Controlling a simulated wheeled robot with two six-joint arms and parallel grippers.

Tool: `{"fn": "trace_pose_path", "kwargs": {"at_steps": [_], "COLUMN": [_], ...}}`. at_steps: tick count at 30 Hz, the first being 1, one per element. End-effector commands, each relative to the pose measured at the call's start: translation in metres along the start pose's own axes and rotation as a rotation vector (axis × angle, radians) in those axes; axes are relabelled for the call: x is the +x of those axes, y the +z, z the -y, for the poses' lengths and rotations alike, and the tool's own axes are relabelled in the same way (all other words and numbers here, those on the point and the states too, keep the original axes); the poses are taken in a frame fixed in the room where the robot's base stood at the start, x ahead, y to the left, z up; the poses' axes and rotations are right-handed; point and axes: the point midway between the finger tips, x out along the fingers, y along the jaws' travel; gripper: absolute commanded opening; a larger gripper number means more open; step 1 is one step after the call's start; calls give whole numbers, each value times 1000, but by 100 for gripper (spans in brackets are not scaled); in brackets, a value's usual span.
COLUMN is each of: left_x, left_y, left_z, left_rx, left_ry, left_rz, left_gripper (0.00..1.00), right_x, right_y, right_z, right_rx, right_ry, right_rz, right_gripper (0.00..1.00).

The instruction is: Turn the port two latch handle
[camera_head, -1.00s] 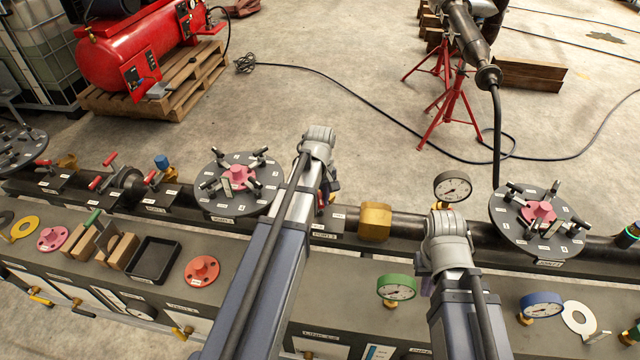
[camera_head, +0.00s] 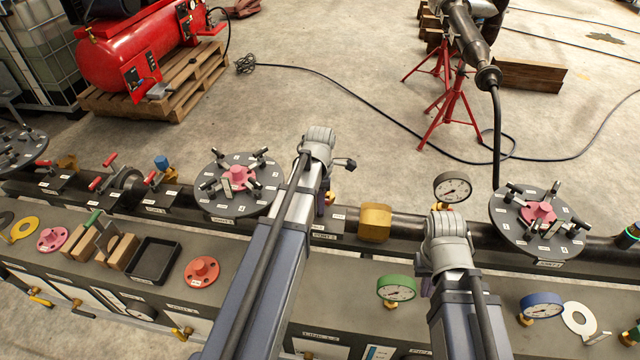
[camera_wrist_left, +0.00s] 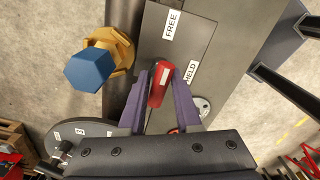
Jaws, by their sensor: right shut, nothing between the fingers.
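In the left wrist view my left gripper (camera_wrist_left: 158,88) has its two purple fingers on either side of a red latch handle (camera_wrist_left: 159,80) and appears shut on it. The handle stands over a grey plate (camera_wrist_left: 178,55) with the labels FREE and HELD. In the head view only a bit of the left gripper (camera_head: 324,202) shows beside its arm, and the handle is hidden behind the arm.
A blue hexagonal cap on a yellow fitting (camera_wrist_left: 90,70) stands beside the left fingers. A round flange with several clamps (camera_head: 235,205) lies left of my left arm, another (camera_head: 540,245) at right.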

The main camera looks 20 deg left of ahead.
Motion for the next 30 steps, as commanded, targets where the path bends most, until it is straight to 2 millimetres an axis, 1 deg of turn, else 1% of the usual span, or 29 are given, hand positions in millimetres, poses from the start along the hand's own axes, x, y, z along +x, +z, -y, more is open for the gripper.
{"fn": "trace_pose_path", "kwargs": {"at_steps": [1,9,10,11,12,18,24,30], "left_x": [0,0,-2,-15,-22,-51,-66,-71], "left_y": [0,0,0,0,0,0,0,0], "left_z": [0,0,0,0,0,0,0,0], "left_rx": [-37,210,234,227,226,225,225,224], "left_ry": [0,0,0,0,0,0,0,0], "left_rz": [0,0,0,0,0,0,0,0], "left_gripper": [29,29,29,29,29,29,29,29], "right_x": [0,0,-2,-15,-22,-50,-66,-70], "right_y": [0,0,0,1,1,3,4,4], "right_z": [0,0,0,-1,-2,-5,-6,-7], "right_rx": [0,0,0,0,0,0,-1,-1], "right_ry": [0,0,0,0,0,0,0,0], "right_rz": [0,0,0,0,0,0,0,0], "right_gripper": [0,0,0,0,0,0,0,0]}}
